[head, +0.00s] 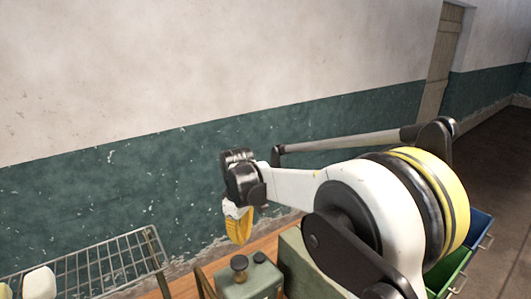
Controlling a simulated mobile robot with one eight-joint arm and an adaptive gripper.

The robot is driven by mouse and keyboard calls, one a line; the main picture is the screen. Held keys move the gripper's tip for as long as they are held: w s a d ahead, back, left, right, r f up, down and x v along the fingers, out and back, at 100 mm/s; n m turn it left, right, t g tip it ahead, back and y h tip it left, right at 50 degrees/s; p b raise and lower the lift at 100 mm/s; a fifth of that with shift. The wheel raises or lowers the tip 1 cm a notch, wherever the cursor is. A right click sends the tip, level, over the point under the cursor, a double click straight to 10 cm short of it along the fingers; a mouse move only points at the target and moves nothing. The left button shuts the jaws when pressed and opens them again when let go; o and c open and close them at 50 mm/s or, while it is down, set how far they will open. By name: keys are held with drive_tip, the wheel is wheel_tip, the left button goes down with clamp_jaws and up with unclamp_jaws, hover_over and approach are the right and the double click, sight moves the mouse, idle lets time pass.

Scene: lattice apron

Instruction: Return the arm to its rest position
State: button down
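My white and black arm reaches from the lower right toward the picture's middle. My gripper (239,224), with yellow-orange parts at its end, hangs downward from the black wrist. It is seen from the side, so I cannot tell whether its fingers are open or shut, or whether they hold anything. In the picture it shows just above a grey-green box (248,287) with dark knobs on top. I cannot judge the height between them.
A wire rack (110,262) with a pale object (39,283) is at lower left. A longer green box (296,262) stands on the wooden table (268,243), partly behind my arm. Blue (481,228) and green (446,273) bins are at right. A green-and-white wall (150,80) runs behind.

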drive_tip(key=s+d+m+t+b, duration=0.25)
drive_tip(key=s+d+b, duration=0.35)
drive_tip(key=d, duration=0.3)
drive_tip(key=s+d+m+t+b, duration=0.1)
drive_tip(key=s+d+m+b, duration=0.4)
drive_tip(key=d, duration=0.4)
drive_tip(key=s+d+f+m+t+b, duration=0.3)
drive_tip(key=s+d+f+m+b, duration=0.2)
drive_tip(key=s+d+f+b, duration=0.5)
drive_tip(key=s+f, duration=0.2)
drive_tip(key=s, duration=0.2)
drive_tip(key=shift+d+f, duration=0.2)
drive_tip(key=shift+f, duration=0.1)
drive_tip(key=shift+m+t, duration=0.25)
